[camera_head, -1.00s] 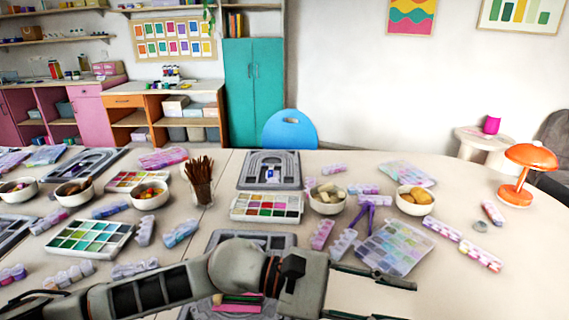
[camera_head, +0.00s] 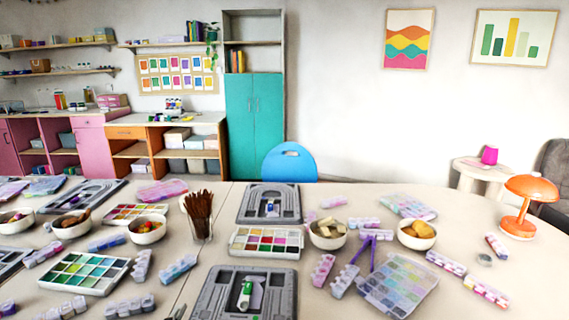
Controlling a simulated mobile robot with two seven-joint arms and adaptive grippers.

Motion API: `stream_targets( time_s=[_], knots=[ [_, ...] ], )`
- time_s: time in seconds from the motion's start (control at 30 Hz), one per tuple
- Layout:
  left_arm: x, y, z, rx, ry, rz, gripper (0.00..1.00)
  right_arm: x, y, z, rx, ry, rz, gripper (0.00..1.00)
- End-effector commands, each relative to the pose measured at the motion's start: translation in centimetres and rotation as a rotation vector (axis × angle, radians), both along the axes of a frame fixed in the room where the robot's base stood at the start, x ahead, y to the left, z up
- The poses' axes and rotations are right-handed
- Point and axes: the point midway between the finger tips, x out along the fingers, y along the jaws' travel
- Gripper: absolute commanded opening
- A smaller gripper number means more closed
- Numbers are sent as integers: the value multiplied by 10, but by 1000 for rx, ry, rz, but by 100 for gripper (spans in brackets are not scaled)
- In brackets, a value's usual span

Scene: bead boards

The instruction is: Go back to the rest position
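A small white and green item lies on the near board, and a small blue and white item lies on the far board. Neither gripper shows clearly. Only a small dark tip shows at the bottom edge, left of the near board, and I cannot tell what it belongs to.
The table (camera_head: 470,220) holds bead trays (camera_head: 266,254), bowls (camera_head: 328,244), a jar of brown sticks (camera_head: 200,232) and purple tweezers. An orange lamp (camera_head: 528,188) stands at the right. A blue chair (camera_head: 290,163) is behind the table.

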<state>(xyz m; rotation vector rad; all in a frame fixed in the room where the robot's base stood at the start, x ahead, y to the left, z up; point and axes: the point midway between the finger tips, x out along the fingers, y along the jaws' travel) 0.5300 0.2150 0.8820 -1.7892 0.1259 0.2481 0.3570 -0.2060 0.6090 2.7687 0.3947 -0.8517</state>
Motion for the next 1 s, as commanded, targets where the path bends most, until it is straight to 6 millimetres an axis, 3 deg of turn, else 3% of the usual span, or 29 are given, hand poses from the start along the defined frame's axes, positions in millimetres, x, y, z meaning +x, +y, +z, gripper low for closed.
stream_targets(
  time_s=[0.03, 0.1, 0.2, 0.4, 0.6, 0.73, 1.0],
  knots=[
    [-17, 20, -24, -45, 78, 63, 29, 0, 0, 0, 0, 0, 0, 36],
    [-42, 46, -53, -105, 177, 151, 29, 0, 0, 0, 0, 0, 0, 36],
    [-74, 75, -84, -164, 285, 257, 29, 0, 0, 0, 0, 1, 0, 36],
    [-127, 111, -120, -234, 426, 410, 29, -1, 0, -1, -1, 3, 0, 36],
    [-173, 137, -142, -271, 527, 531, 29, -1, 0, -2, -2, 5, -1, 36],
    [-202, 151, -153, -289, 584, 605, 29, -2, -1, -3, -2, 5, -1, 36],
    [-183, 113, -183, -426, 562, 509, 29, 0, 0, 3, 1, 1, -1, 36]
  ],
)
